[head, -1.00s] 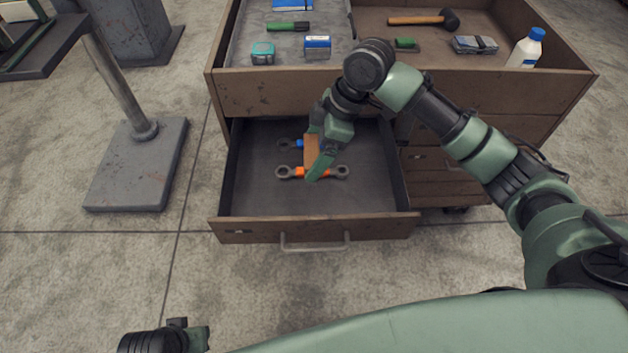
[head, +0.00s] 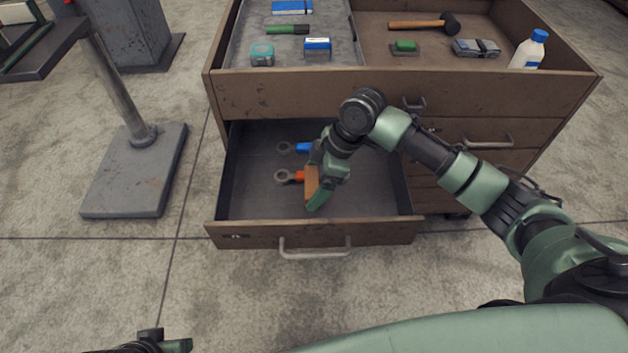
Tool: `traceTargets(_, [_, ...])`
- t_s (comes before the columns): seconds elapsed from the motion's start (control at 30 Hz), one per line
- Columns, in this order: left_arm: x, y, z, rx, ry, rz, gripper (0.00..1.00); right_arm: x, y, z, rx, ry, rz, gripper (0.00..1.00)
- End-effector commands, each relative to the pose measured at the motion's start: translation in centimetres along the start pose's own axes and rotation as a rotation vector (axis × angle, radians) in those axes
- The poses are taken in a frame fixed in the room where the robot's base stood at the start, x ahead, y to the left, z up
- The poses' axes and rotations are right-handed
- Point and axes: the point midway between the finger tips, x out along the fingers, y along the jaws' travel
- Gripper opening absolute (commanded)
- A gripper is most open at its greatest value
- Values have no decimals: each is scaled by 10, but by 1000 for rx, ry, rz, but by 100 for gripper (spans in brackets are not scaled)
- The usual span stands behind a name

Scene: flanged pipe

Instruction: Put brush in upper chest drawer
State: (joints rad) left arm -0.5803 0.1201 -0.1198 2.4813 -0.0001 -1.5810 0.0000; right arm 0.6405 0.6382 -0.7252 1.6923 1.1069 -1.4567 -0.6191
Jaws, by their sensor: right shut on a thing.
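My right gripper (head: 314,189) reaches into the open drawer (head: 375,234) of the chest. It is shut on a brown wooden piece, the brush (head: 311,182), and partly covers it. The brush is within the drawer's outline; I cannot tell whether it touches the floor of the drawer. My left gripper (head: 176,345) shows only in part at the bottom left edge, away from the chest, and its fingers are unclear.
A grey stand (head: 134,170) is left.

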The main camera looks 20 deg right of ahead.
Motion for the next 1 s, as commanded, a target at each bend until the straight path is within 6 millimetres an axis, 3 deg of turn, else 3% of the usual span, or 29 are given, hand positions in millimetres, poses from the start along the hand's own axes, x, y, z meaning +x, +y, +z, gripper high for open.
traceTargets(0.43, [-3,0,-1,0,0,0,33,11,0,4,0,0,-1,58])
traceTargets(0.47, [-3,0,-1,0,0,0,33,11,0,5,0,-1,-1,93])
traceTargets(0.5, [-3,0,-1,0,0,0,33,11,0,5,0,-1,-1,100])
traceTargets(0.83, [0,0,0,0,0,0,33,6,0,2,-1,1,2,100])
traceTargets(1.0, [7,0,-1,0,-9,1,33,-25,1,-1,-1,-1,2,100])
